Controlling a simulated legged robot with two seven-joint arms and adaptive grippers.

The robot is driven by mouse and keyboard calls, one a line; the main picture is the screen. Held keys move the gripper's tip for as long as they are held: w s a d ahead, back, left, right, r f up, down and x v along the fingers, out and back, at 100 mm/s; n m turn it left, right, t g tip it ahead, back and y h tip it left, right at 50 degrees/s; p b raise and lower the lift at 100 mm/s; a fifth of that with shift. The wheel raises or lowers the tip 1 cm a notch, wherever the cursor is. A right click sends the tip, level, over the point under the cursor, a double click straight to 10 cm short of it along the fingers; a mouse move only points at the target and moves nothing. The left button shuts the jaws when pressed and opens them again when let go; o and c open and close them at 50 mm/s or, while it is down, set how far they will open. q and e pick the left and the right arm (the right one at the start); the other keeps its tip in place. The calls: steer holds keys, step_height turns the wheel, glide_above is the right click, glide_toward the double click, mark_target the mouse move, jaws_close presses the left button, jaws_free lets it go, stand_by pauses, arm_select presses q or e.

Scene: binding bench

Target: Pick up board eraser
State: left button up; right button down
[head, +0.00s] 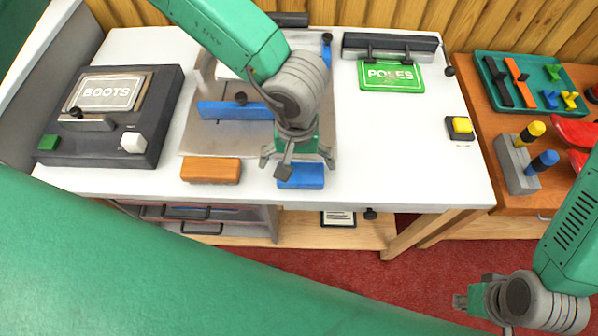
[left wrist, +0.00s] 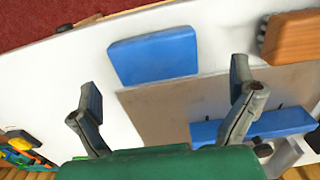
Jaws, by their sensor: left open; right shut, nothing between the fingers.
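A blue block (head: 301,176), which looks like the board eraser, lies at the front edge of the white bench top (head: 400,170). It also shows in the left wrist view (left wrist: 153,55), lying flat beyond the fingertips. My left gripper (head: 297,163) points down above it, open and empty, and partly hides it in the head view. In the left wrist view the open fingers (left wrist: 165,88) are spread wider than the block, with no contact visible. My right gripper (head: 463,302) is shut and empty, off to the lower right above the red floor.
An orange-brown block (head: 211,170) with a dark underside lies left of the blue one. Behind is a grey board (head: 205,141) with a blue bar (head: 225,110). A dark BOOTS unit (head: 160,110) stands left, a green POLES sign (head: 391,83) back right. The front right bench top is clear.

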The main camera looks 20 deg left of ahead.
mark_target(300, 172)
arm_select(q)
steer(key=f, duration=0.2)
steer(key=d+f, duration=0.1)
steer(key=f, duration=0.1)
steer(key=shift+w+f, duration=0.2)
steer(key=shift+a, duration=0.25)
steer(key=c, duration=1)
steer(key=shift+c, duration=0.2)
step_height(300, 172, up, 10)
steer(key=shift+r+p, duration=0.1)
steer(key=shift+p, duration=0.3)
